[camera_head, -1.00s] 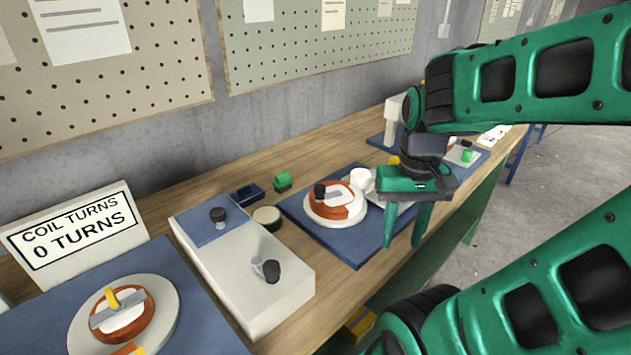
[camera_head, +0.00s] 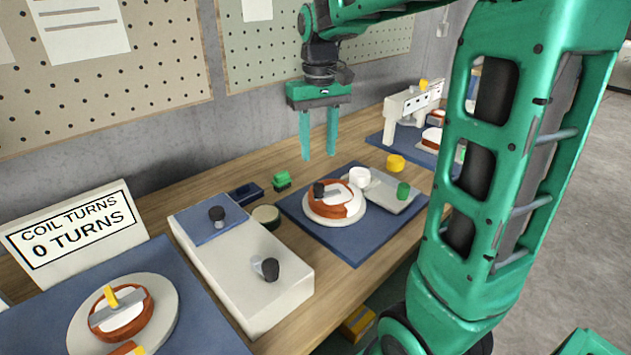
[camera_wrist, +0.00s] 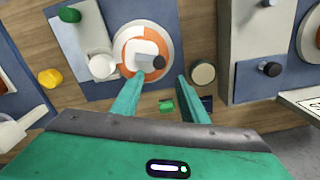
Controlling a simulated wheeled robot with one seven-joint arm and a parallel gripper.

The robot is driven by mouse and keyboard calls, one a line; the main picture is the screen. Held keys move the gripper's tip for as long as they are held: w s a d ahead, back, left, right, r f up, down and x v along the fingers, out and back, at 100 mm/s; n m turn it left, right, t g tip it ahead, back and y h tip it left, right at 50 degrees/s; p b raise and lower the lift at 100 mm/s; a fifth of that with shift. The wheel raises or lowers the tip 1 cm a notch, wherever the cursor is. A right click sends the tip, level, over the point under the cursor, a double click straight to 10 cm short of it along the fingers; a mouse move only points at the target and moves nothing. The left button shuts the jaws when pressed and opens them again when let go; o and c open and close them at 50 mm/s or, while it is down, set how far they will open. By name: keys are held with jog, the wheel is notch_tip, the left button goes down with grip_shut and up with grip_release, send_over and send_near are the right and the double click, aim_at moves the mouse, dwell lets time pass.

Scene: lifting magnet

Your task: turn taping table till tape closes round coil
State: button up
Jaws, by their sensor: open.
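The taping table (camera_head: 318,214) is a round white turntable on a blue mat, with an orange-brown coil (camera_head: 318,205) lying on it. White tape covers part of the coil's ring. A grey bar with a black knob (camera_head: 319,189) sits over the coil. A white roll (camera_head: 359,177) stands just right of it. In the wrist view the coil (camera_wrist: 124,52) shows beyond the fingertips. My gripper (camera_head: 319,158) is open, empty and pointing down. It hangs above and behind the taping table, apart from it.
A white box with black knobs (camera_head: 250,290) stands left of the mat. A green block (camera_head: 282,181) and a round tin (camera_head: 266,216) lie near the coil. A yellow knob (camera_head: 396,162) and a white stand (camera_head: 412,105) are farther right. A sign (camera_head: 72,235) reads 0 TURNS.

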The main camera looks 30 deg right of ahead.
aim_at(318, 185)
notch_tip(318, 185, down, 10)
jog(key=shift+d+r, duration=0.1)
dwell(0.4)
grip_shut()
